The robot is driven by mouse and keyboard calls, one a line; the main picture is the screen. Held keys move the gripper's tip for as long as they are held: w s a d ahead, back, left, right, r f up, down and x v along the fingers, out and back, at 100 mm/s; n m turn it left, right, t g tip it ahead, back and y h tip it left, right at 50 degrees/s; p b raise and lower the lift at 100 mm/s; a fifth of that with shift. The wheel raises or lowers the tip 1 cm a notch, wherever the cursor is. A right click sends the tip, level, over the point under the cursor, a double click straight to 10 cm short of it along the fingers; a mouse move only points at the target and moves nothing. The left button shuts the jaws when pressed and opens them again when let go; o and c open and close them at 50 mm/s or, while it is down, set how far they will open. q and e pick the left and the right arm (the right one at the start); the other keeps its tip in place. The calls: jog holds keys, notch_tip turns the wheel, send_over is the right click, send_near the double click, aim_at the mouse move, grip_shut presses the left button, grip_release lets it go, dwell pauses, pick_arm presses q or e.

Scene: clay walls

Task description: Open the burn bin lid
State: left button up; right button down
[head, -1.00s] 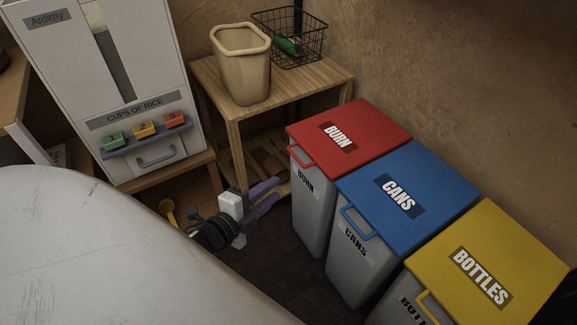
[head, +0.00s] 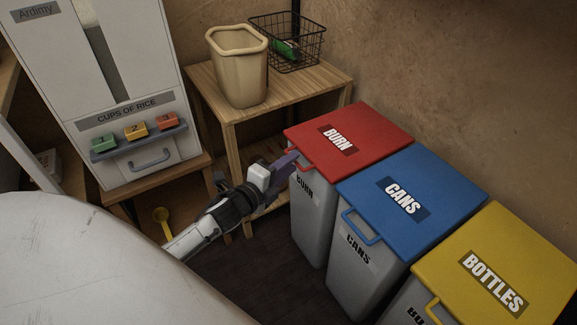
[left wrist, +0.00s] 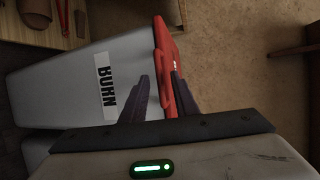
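The burn bin (head: 313,215) is grey with a flat red lid (head: 375,125), which lies shut on top. A red loop handle (head: 299,160) sticks out from the lid's front edge. My left gripper (head: 288,161) is right at this handle. In the left wrist view, its two dark fingers (left wrist: 163,98) stand apart, with the red handle (left wrist: 163,62) at and between their tips; I cannot tell if they touch it. The bin's grey side and BURN label (left wrist: 106,86) show left of the fingers. My right gripper is in neither view.
The blue-lidded cans bin (head: 410,195) and yellow-lidded bottles bin (head: 500,260) stand close beside the burn bin. A wooden stand (head: 290,92) with a beige bin (head: 238,70) and wire basket (head: 300,45) is behind. A white rice dispenser (head: 120,75) stands left.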

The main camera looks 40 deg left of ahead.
pick_arm(q)
grip_shut()
dwell(1.4)
